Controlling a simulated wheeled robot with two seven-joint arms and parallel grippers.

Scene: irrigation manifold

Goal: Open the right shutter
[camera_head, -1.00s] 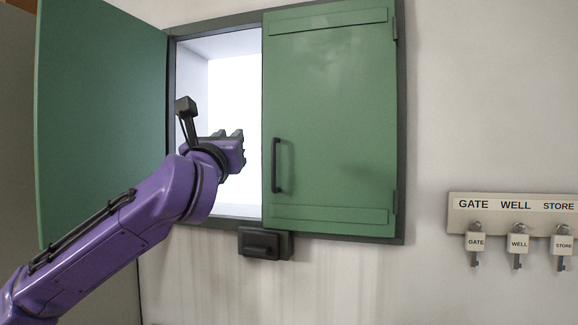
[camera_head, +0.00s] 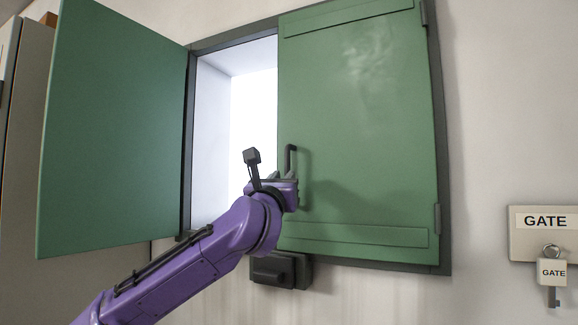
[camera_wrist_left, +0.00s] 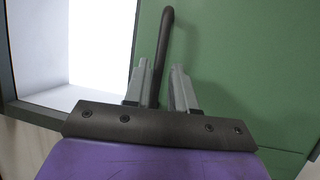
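The right shutter (camera_head: 360,130) is a green panel lying shut in its dark frame, hinged on its right side. Its dark bar handle (camera_head: 290,160) stands upright near its left edge. My left gripper (camera_head: 291,180) is at the lower part of this handle and hides some of it. In the left wrist view, the two grey fingers (camera_wrist_left: 161,88) stand apart with the handle (camera_wrist_left: 165,45) between them. The handle is close to the left finger, with a gap to the right one. My right gripper is in no view.
The left shutter (camera_head: 115,135) stands swung open at the left, showing a bright white recess (camera_head: 215,130). A dark latch block (camera_head: 280,270) sits below the frame. A GATE sign (camera_head: 545,222) with a hanging key (camera_head: 552,272) is on the wall at right.

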